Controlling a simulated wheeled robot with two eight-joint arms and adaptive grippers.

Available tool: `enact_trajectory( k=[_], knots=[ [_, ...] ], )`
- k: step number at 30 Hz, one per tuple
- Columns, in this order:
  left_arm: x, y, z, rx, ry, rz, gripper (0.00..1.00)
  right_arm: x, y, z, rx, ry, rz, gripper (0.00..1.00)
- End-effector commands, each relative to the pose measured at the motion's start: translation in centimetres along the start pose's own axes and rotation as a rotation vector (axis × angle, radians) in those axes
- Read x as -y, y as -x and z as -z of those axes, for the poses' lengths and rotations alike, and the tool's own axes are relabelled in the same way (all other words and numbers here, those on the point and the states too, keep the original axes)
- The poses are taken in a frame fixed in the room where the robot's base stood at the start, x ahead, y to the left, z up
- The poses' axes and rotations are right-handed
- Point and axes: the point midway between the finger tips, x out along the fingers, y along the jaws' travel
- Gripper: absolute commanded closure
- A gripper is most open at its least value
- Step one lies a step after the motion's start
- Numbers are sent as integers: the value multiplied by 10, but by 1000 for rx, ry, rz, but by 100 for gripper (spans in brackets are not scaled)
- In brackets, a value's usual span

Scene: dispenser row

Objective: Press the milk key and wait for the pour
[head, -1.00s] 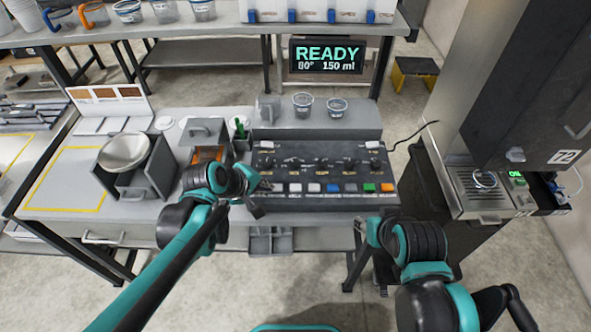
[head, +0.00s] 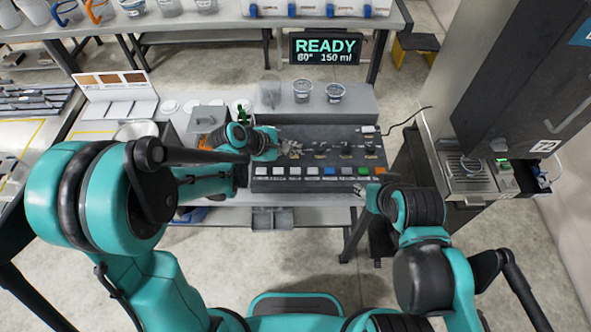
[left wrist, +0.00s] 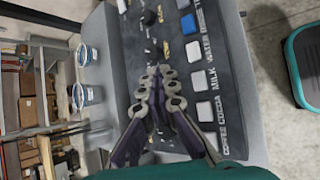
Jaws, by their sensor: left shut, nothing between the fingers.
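The dark control panel (head: 350,150) has knobs and a front row of keys. In the left wrist view the white key labelled MILK (left wrist: 199,80) lies between the WATER key (left wrist: 194,51) and the COCOA key (left wrist: 203,110). It also shows in the head view (head: 312,171), where its label is too small to read. My left gripper (head: 291,151) is shut and empty over the panel, behind the key row. In the left wrist view its fingertips (left wrist: 160,72) show beside the milk key, apart from it. My right gripper (head: 360,190) is near the panel's front right corner; its jaws are unclear.
A display (head: 327,48) behind the panel reads READY, 80°, 150 ml. Two clear cups (head: 302,90) (head: 334,92) stand on the ledge behind the panel. A tall machine (head: 500,95) with a drip tray (head: 480,185) stands at the right.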

Motion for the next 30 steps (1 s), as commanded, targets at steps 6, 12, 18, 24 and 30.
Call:
enact_trajectory(
  k=[6, 12, 18, 24, 30],
  knots=[
    [11, -15, 11, -1, -1, 0, 100, 0, -14, -10, 0, 0, 0, 60],
    [26, -36, 26, -1, -1, 0, 100, 0, -32, -23, 0, 0, 0, 60],
    [39, -54, 40, -1, -1, 0, 100, 0, -51, -36, 0, 0, 0, 60],
    [44, -60, 44, -1, -1, 0, 100, 0, -57, -40, 0, 0, 0, 60],
    [43, -59, 43, -1, -1, 0, 100, 0, -56, -40, 0, 0, 0, 60]
  ],
)
